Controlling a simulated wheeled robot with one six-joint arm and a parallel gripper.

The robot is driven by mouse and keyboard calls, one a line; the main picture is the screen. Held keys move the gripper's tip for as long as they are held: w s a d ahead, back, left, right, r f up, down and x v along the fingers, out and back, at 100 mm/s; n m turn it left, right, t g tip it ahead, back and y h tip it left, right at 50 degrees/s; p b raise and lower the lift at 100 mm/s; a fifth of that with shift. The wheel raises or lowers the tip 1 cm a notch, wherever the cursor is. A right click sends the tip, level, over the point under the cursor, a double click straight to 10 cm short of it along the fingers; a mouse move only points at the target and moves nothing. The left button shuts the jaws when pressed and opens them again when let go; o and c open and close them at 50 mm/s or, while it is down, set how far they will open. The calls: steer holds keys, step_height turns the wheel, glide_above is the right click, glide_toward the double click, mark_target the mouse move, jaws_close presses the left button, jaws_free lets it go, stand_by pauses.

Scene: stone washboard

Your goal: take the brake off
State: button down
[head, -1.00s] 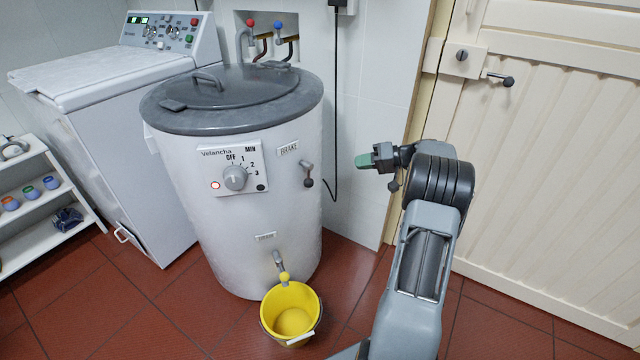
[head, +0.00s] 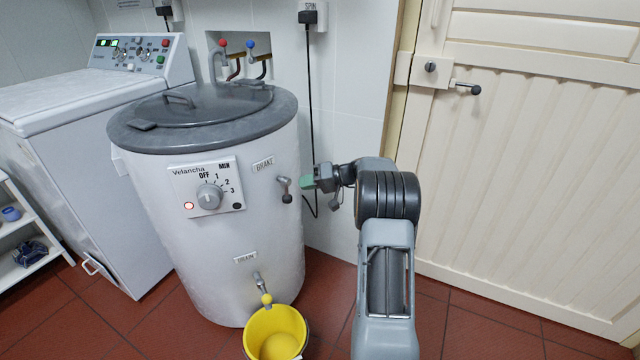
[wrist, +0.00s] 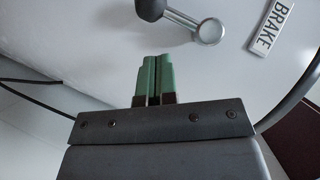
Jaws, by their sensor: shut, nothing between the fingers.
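The brake lever (head: 285,188) is a short metal lever with a dark knob on the white drum machine (head: 240,240), below the BRAKE label (head: 263,164). In the head view its knob hangs down. In the wrist view the lever (wrist: 188,22) lies beyond the fingertips, with its round pivot to the right and its dark knob (wrist: 151,8) at the top edge. My gripper (head: 304,184) has green fingertips, which are together and empty. It is just right of the lever in the head view. The fingers also show in the wrist view (wrist: 154,78). I cannot tell whether they touch the lever.
The dial panel (head: 208,188) with a red light is left of the lever. A drain tap (head: 262,289) hangs over a yellow bucket (head: 275,325) below. A black cable (head: 309,90) runs down the wall behind. A cream door (head: 540,170) stands to the right.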

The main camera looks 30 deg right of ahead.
mark_target(286, 191)
steer(key=a+f, duration=0.1)
steer(key=a+b, duration=0.1)
steer(key=shift+s+a+f, duration=0.35)
steer(key=shift+s+f, duration=0.05)
